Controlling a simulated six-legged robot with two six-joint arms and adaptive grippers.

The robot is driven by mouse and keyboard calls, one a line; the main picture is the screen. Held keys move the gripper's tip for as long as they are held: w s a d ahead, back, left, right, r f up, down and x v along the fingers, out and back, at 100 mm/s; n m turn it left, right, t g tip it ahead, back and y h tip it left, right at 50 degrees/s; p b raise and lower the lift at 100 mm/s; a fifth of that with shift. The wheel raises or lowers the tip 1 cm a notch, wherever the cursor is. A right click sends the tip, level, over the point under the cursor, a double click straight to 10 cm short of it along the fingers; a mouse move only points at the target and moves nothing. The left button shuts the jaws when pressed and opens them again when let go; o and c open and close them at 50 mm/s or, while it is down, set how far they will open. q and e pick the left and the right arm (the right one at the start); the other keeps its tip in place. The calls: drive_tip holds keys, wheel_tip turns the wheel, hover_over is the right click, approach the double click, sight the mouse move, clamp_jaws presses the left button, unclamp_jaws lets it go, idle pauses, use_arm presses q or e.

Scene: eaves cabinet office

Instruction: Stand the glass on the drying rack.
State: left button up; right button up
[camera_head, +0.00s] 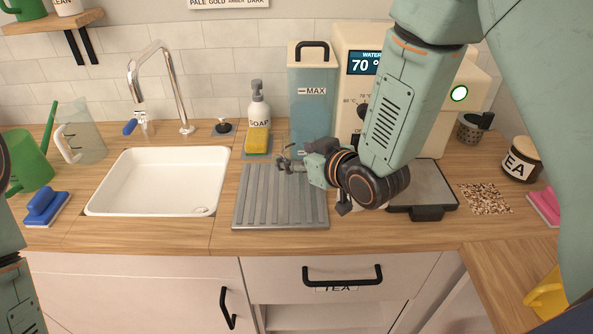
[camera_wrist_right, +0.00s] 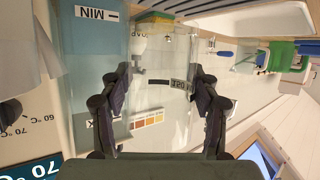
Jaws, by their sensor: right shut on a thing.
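The drying rack (camera_head: 281,222) is a grey ribbed tray lying on the counter right of the sink. My right gripper (camera_head: 284,162) is above its back part, in front of the soap and the water tank. In the right wrist view the fingers of this gripper (camera_wrist_right: 160,88) are shut on the clear glass (camera_wrist_right: 160,60), one on each side. The glass has a dark band with a number and a strip of amber colour patches. In the head view the glass is too faint to tell its base or its gap to the rack. My left gripper is not in view.
The white sink (camera_head: 160,180) is left of the rack. The dispenser's grey drip tray (camera_head: 430,185) is to the right. The rack's front slats look clear.

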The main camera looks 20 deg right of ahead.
wheel_tip(320, 180, down, 4)
drive_tip(key=shift+w+d+r, duration=0.1)
drive_tip(key=shift+d, duration=0.05)
drive_tip(key=shift+f+b, duration=0.2)
drive_tip(key=shift+b, duration=0.1)
drive_tip(key=o, duration=1.2)
drive_tip(key=shift+f, duration=0.15)
